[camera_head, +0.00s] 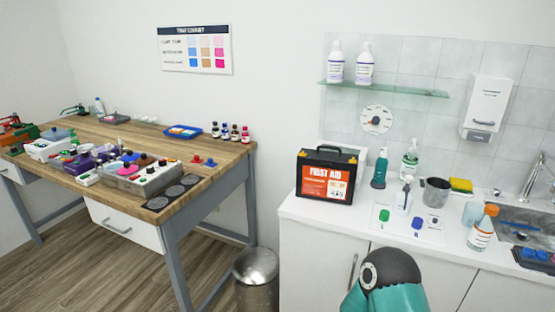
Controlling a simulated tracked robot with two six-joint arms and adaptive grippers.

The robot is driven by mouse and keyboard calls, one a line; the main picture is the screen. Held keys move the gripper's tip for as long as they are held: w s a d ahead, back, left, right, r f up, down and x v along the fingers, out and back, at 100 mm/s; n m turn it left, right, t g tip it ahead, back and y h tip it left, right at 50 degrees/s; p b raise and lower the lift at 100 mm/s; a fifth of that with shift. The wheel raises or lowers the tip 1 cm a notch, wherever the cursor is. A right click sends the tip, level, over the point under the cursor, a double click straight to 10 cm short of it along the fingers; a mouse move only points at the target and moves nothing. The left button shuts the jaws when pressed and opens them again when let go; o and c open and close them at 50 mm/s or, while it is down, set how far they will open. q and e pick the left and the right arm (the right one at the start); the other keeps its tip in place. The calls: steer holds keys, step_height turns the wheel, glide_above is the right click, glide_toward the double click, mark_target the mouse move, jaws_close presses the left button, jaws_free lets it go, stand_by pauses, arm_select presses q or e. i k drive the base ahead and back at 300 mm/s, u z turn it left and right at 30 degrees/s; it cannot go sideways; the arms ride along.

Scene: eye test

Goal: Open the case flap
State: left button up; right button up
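A black first aid case (313,160) stands upright on the white counter at the right, near the wall. Its front bears an orange label with the words FIRST AID. A black handle is on top, with small orange parts along the upper edge. The case looks closed; I cannot make out the flap's seam at this size. Neither of my grippers shows in the picture. A dark grey and teal part of my own arm is at the bottom, in front of the counter and apart from the case.
The white counter (330,219) holds a teal bottle (379,170), a grey mug (436,193) and an orange-capped bottle (481,232) right of the case. A glass shelf (400,89) hangs above. A metal bin (256,272) stands between the counter and the wooden table (110,131).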

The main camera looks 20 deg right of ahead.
mark_target(326, 180)
steer(key=u, duration=0.1)
steer(key=i, duration=1.3)
steer(key=z, duration=0.6)
